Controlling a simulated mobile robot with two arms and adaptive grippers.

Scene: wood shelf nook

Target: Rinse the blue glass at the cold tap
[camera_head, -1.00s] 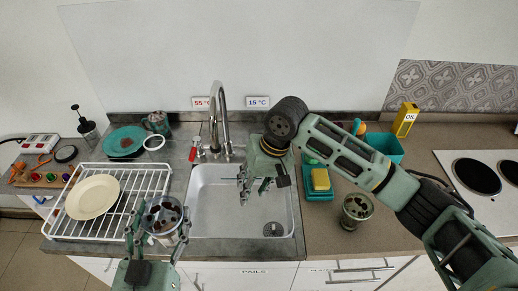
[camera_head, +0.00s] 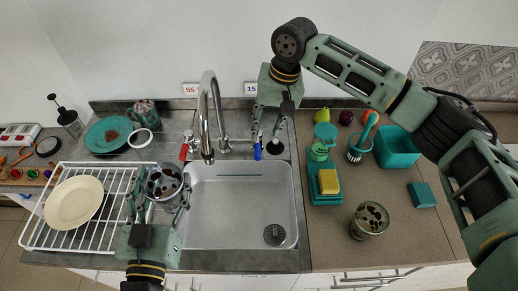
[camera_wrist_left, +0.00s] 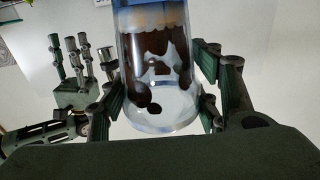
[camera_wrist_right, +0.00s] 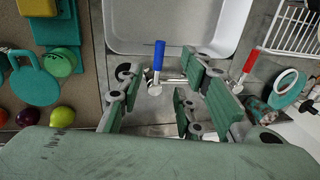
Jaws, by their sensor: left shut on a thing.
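My left gripper (camera_head: 160,205) is shut on the blue glass (camera_head: 167,181), holding it upright over the sink's left rim. The left wrist view shows brown stains on the blue-tinted glass (camera_wrist_left: 155,60) between the fingers. The tall metal tap's spout (camera_head: 207,152) hangs over the sink (camera_head: 240,215), right of and behind the glass. The cold tap's blue lever (camera_head: 258,153) is at the right of the tap's base, the red lever (camera_head: 184,151) at the left. My right gripper (camera_head: 268,138) is open by the blue lever; in the right wrist view the lever (camera_wrist_right: 159,55) shows between its fingers. I see no water running.
A drying rack (camera_head: 100,230) with a cream plate (camera_head: 74,202) stands at the left. A second stained glass (camera_head: 369,220) is on the right counter, near a yellow sponge (camera_head: 328,181) on a teal tray. The sink is empty.

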